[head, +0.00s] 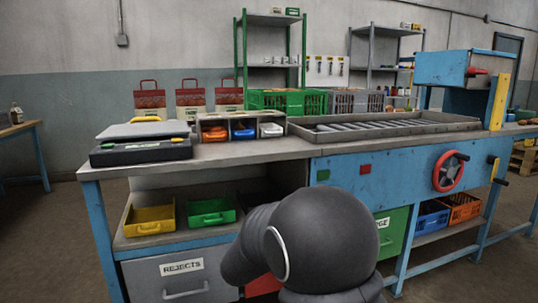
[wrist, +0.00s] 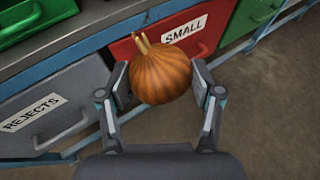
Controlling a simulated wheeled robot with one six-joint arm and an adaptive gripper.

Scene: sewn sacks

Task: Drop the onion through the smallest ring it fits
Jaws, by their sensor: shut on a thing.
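The onion (wrist: 162,72) is brown-orange and round, with a short pale forked stem at its top. My gripper (wrist: 160,84) is shut on it, with one finger on each side. In the wrist view the onion is in front of a red drawer (wrist: 140,46) labelled SMALL; how far apart they are I cannot tell. In the head view my dark arm hides the gripper and the onion. I cannot make out a sizing ring in either view.
A grey REJECTS drawer (head: 180,278) is left of the red one. Yellow (head: 150,219) and green (head: 211,211) bins sit on the shelf above. The bench top (head: 255,148) carries a black-and-grey case (head: 142,150) and a roller tray (head: 300,129). A red handwheel (head: 450,171) sticks out at right.

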